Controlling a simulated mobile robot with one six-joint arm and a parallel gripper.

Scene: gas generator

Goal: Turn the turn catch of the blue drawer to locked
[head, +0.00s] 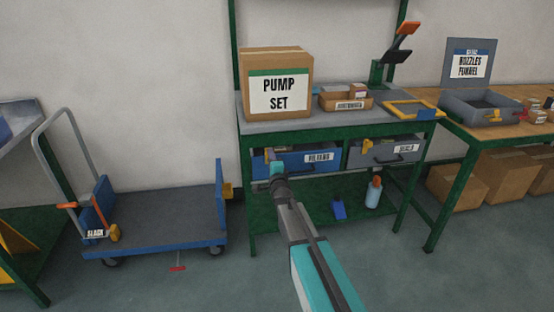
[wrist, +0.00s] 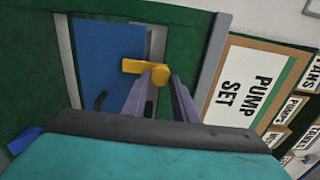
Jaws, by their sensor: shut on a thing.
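The blue drawer (head: 298,164) sits under the bench top, left of a grey drawer. Its front (wrist: 105,55) looks closed, and it shows a dark handle (wrist: 100,100) in the wrist view. The yellow turn catch (wrist: 133,66) is at the drawer's edge, and its arm points left in the wrist view, over the blue front. My gripper (wrist: 162,84) is shut on the catch, with one finger on each side of its rounded end. In the head view my gripper (head: 277,172) is in front of the drawer's left part and hides its catch.
The grey drawer (head: 385,153) has its own yellow catch (head: 367,147). The pump set box (head: 279,82) and a small carton tray (head: 345,102) stand on the bench top. A bottle (head: 373,193) is on the lower shelf. A blue trolley (head: 155,225) stands left.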

